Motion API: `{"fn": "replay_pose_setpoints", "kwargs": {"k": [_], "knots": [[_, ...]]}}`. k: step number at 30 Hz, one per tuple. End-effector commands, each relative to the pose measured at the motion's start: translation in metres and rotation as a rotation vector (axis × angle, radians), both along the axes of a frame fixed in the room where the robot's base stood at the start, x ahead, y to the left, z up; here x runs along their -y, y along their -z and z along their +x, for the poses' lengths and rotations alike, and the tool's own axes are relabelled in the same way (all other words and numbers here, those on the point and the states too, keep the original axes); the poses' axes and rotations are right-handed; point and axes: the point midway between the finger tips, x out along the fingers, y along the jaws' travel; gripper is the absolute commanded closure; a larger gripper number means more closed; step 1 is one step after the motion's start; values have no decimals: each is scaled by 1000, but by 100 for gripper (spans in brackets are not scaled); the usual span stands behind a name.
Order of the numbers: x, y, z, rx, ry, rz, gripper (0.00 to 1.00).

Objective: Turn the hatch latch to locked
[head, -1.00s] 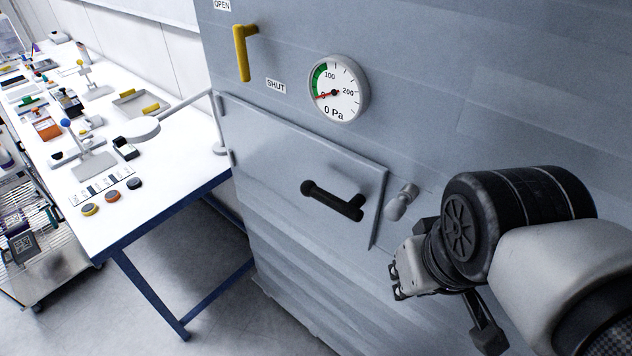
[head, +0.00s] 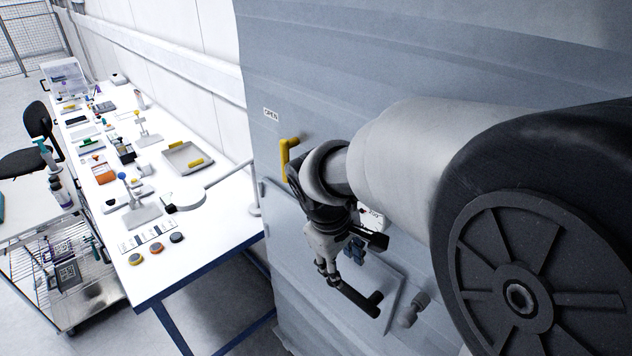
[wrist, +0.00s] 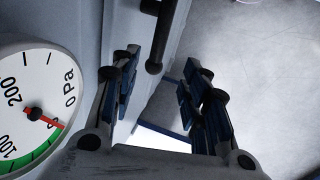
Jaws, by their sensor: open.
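The hatch latch (head: 412,310) is a small grey knob on the machine wall, just right of the hatch door's edge. The hatch door (head: 402,284) is grey and looks closed, partly hidden by my arm. A black handle bar (head: 358,300) stands out from it; the bar also shows in the wrist view (wrist: 159,38). My gripper (head: 341,266) is open and empty, in front of the door near the handle, left of and above the latch. In the wrist view its blue-padded fingers (wrist: 158,78) are spread apart, with the handle beyond them. The latch does not show there.
A round gauge (wrist: 28,108) is close to my gripper on the left in the wrist view. A yellow lever (head: 288,157) sits higher on the wall under an OPEN label (head: 271,114). A white bench (head: 205,227) with a lamp and tools stands left. A wire cart (head: 70,285) is beside it.

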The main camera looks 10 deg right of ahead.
Motion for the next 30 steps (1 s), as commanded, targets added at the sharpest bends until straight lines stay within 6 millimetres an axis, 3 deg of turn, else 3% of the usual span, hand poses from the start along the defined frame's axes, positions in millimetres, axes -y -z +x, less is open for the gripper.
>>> {"fn": "replay_pose_setpoints", "kwargs": {"k": [6,15,21,30], "knots": [[11,50,6,-6,2,0,58],[23,107,15,-4,3,2,58],[27,126,19,-2,2,2,58],[28,130,20,1,1,3,58]]}}
